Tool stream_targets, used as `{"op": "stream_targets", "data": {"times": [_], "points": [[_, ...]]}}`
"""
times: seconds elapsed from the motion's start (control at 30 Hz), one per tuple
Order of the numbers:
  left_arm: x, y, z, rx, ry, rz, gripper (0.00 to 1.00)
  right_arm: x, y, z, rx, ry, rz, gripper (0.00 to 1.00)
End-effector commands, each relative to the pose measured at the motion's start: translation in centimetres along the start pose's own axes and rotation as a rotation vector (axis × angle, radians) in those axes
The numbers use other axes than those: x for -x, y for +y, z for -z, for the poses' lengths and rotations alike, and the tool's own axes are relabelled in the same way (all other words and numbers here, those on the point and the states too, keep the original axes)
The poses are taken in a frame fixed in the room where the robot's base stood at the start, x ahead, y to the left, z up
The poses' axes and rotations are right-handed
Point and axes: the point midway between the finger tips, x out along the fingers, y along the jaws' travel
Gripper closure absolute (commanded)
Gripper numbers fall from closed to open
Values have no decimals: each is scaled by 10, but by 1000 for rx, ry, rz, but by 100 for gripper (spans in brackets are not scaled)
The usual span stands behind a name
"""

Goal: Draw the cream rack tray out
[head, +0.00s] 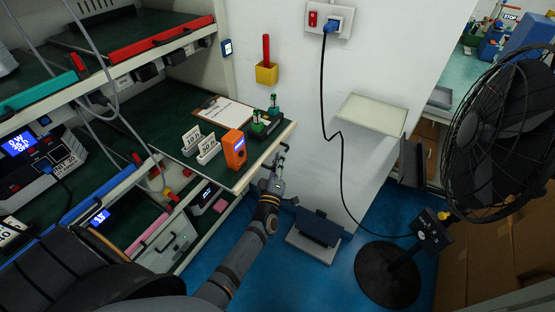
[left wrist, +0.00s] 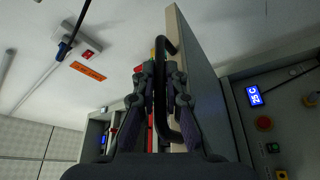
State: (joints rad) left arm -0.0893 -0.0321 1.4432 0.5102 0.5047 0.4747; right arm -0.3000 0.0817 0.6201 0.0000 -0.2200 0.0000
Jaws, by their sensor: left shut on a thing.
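The cream rack tray has a cream front edge (head: 264,160) and a dark green top, and sits at the rack's right side in the head view. In the left wrist view its cream front (left wrist: 173,22) runs behind a black bar handle (left wrist: 162,128). My left gripper (head: 281,158) is at that front edge, shut on the handle; the fingers (left wrist: 159,92) lie on both sides of the bar. The tray carries an orange device (head: 235,149), white card stands (head: 208,150), a clipboard (head: 222,111) and a green holder with small bottles (head: 266,123). My right gripper is out of view.
Other trays have red (head: 160,38), teal (head: 38,93), blue (head: 98,192) and pink (head: 149,229) fronts. A white wall with a small ledge (head: 371,114) stands right of the tray. A black step (head: 318,228) and a fan (head: 500,135) stand on the blue floor.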

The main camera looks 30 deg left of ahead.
Motion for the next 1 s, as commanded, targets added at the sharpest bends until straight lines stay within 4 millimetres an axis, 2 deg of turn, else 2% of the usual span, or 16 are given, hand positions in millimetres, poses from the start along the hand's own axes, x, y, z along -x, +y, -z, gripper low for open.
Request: {"op": "stream_targets", "data": {"times": [0.13,0.17,0.2,0.57,0.67,1.0], "points": [[2,-3,-3,0,-8,8,100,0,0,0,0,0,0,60],[2,-3,-4,0,-9,8,85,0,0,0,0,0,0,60],[2,-3,-4,0,-8,8,80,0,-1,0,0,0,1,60],[6,-2,-2,0,-5,5,79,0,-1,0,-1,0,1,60],[22,-2,-2,1,-5,7,79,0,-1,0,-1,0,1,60],[101,-1,-3,-1,-7,8,79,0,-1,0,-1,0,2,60]]}}
